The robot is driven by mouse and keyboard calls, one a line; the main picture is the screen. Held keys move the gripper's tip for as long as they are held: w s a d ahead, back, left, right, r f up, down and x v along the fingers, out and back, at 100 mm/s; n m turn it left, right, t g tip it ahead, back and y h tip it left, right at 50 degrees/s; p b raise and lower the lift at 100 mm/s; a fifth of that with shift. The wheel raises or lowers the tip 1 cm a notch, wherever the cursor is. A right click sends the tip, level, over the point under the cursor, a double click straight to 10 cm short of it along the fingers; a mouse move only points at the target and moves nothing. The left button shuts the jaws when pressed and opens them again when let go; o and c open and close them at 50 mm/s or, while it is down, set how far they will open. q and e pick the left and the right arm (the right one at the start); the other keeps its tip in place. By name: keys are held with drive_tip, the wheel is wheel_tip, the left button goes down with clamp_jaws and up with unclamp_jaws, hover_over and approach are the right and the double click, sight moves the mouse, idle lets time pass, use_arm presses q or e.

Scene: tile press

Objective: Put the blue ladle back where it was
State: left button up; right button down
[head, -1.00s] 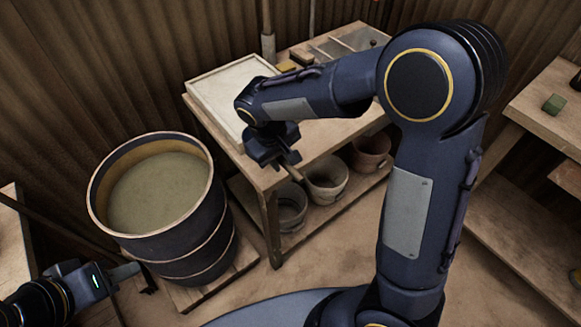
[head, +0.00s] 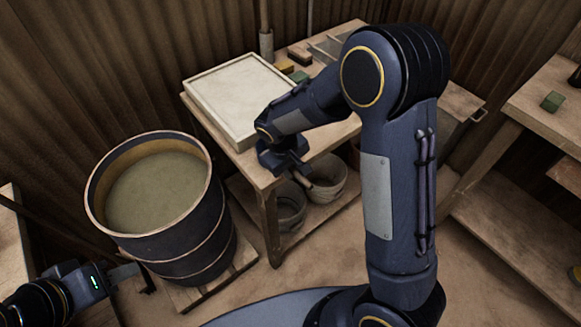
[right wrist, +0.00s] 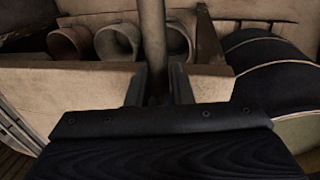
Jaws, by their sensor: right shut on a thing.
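My right gripper (head: 300,178) is at the front edge of the wooden bench (head: 336,133), above the pots on its lower shelf. In the right wrist view its two fingers are shut on a grey-brown rod-like handle (right wrist: 152,40). The handle runs out of the top of that picture, so its far end is hidden. I see no blue on it and cannot tell whether it is the blue ladle. My left gripper (head: 127,273) is at the lower left, in front of the drum; I cannot tell whether its jaws are open.
A drum (head: 180,250) of murky liquid stands left of the bench. A pale framed tray (head: 240,95) and a green block (head: 300,77) are on the bench. Pots (head: 327,182) stand on the shelf below. Another table (head: 540,120) is at right.

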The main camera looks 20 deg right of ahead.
drive_tip(key=c, duration=1.3)
unclamp_jaws()
drive_tip(key=shift+f, duration=0.1)
drive_tip(key=p+v, duration=0.1)
drive_tip(key=v, duration=1.1)
drive_tip(key=s+d+r+m+t+y, duration=0.1)
drive_tip(key=s+d+r+m+y, duration=0.1)
drive_tip(key=s, duration=0.5)
drive_tip(key=s+d+r+m+t+y, duration=0.1)
drive_tip(key=s+d+m+t+y, duration=0.1)
drive_tip(key=s, duration=0.5)
drive_tip(key=s+d+r+m+t+y, duration=0.1)
drive_tip(key=s+d+r+m+y, duration=0.1)
drive_tip(key=s, duration=0.5)
drive_tip(key=shift+s+d+r, duration=0.15)
drive_tip(key=shift+s+r, duration=0.15)
drive_tip(key=shift+s, duration=0.1)
